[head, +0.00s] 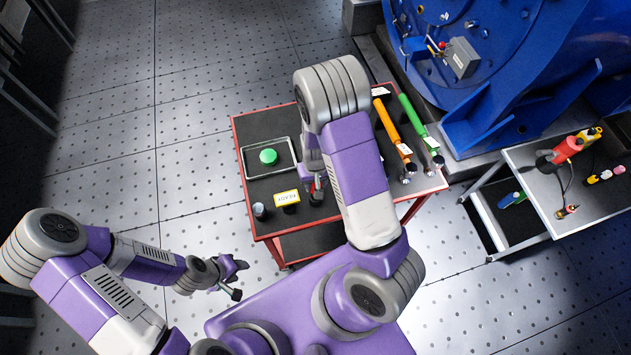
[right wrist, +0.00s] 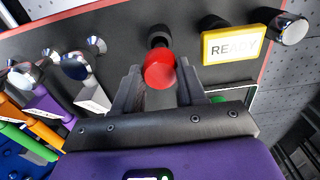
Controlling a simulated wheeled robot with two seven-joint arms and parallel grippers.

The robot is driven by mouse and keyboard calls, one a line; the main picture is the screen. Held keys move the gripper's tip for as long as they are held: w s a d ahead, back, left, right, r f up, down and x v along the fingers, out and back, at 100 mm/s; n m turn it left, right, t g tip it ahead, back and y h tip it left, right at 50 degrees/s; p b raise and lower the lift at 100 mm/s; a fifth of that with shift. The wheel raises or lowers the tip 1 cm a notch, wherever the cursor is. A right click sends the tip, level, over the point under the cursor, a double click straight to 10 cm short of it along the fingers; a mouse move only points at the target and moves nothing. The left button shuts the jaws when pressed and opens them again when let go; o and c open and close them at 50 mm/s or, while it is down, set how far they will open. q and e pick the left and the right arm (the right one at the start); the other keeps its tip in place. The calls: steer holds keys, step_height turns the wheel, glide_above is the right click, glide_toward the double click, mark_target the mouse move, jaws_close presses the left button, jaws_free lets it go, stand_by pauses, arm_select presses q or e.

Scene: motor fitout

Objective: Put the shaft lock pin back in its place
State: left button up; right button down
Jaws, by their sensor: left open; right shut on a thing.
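A red round-headed piece (right wrist: 160,71) sits between the fingers of my right gripper (right wrist: 158,82) in the right wrist view. It may be the shaft lock pin, but its shank is not clear. A black part shows just beyond the red head, over the dark cart top. In the head view my right gripper (head: 317,188) is low over the red-edged cart (head: 240,165), partly hidden by my arm. It is shut on the red piece. My left gripper (head: 236,281) is open and empty over the floor, left of the cart.
A yellow READY sign (head: 286,197) and a chrome-topped piece (head: 259,210) stand near the gripper. A tray (head: 250,172) holds a green disc (head: 268,157). Orange (head: 392,128) and green (head: 412,114) tools lie right. The blue motor (head: 500,70) and a grey tool cart (head: 545,185) stand beyond.

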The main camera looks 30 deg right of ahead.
steer(key=shift+f+b, duration=2.35)
steer(key=shift+f, duration=0.45)
steer(key=c, duration=0.5)
jaws_free()
steer(key=shift+c, duration=0.2)
step_height(320, 180, up, 8)
steer(key=shift+f+p, duration=0.2)
steer(key=shift+p, duration=0.6)
